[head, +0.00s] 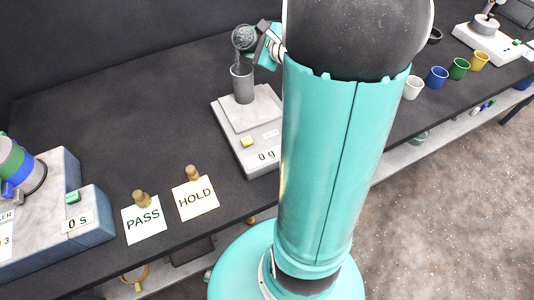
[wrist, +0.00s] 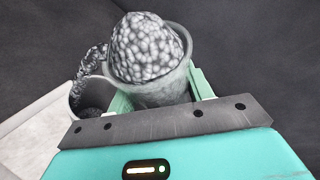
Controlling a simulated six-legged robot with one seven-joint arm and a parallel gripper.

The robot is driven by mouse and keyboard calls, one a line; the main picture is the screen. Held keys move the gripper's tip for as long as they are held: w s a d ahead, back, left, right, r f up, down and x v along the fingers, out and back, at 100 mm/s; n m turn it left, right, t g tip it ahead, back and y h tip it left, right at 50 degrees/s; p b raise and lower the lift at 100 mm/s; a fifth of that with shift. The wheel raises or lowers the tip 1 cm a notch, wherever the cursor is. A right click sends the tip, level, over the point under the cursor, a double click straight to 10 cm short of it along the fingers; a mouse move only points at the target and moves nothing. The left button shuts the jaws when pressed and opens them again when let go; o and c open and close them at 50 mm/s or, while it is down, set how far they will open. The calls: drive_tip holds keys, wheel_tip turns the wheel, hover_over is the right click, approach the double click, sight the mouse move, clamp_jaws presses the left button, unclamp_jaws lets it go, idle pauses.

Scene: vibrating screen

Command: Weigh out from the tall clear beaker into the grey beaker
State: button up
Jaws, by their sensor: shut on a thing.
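The tall clear beaker (wrist: 160,92), heaped with grey granules, is held between the green fingers of my gripper (wrist: 158,88). In the head view my gripper (head: 268,47) holds this clear beaker (head: 243,40) tilted above the grey beaker (head: 243,84). A stream of granules runs from its lip down into the grey beaker, which also shows in the wrist view (wrist: 77,99) with granules inside. The grey beaker stands upright on the balance (head: 237,117), whose display reads 0 g. My arm hides part of the balance's right side.
PASS (head: 145,220) and HOLD (head: 195,198) cards with knobbed weights lie front left. A machine showing 0 s (head: 85,228) is at far left. White, blue (head: 437,77), green and yellow cups stand right. The bench behind the balance is clear.

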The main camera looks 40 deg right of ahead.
drive_tip(key=shift+d+r+n, duration=0.1)
drive_tip(key=shift+n, duration=0.2)
idle(0.4)
drive_tip(key=shift+n+t, duration=0.3)
drive_tip(key=shift+n, duration=0.2)
idle(2.5)
drive_tip(key=shift+h, duration=0.3)
drive_tip(key=shift+w+f, duration=0.1)
drive_tip(key=shift+f, duration=0.3)
drive_tip(key=shift+d, duration=0.1)
